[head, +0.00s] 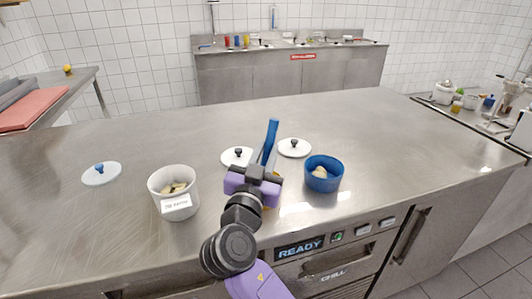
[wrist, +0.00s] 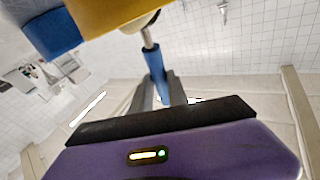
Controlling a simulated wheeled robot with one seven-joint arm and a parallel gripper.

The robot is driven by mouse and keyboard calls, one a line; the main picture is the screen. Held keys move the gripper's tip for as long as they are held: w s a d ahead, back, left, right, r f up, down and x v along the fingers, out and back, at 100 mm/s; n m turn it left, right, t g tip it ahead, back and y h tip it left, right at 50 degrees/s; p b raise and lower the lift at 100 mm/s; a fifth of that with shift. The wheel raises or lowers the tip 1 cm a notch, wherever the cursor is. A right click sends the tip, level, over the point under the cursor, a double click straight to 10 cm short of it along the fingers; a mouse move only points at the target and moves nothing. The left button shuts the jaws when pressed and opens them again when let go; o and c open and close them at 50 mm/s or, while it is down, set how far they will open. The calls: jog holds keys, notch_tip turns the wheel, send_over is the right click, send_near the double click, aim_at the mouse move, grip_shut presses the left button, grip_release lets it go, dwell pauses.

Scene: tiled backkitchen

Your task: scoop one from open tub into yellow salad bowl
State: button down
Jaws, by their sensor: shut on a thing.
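My gripper (head: 260,167) is shut on the blue handle of a scoop (head: 270,138), which points up above the counter. In the wrist view the scoop's blue handle (wrist: 155,62) and metal neck show; its head is at the top edge, and its load cannot be told. The yellow salad bowl (wrist: 105,12) shows there behind the scoop head; in the head view my gripper hides nearly all of it. An open white labelled tub (head: 155,190) with several pale pieces stands left of my gripper. An open blue tub (head: 324,182) with something pale inside stands to the right.
A white lid with a blue knob (head: 101,175) lies at the far left. Two white lids with dark knobs, one behind my gripper (head: 231,159) and one farther right (head: 294,151), lie on the steel counter (head: 400,130). The counter's back and right are clear.

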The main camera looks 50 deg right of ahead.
jog(key=shift+f+b, duration=1.3)
jog(key=shift+b, duration=0.3)
dwell(2.1)
notch_tip(320, 180, up, 12)
jog(key=p, duration=0.6)
jog(key=shift+p, duration=0.35)
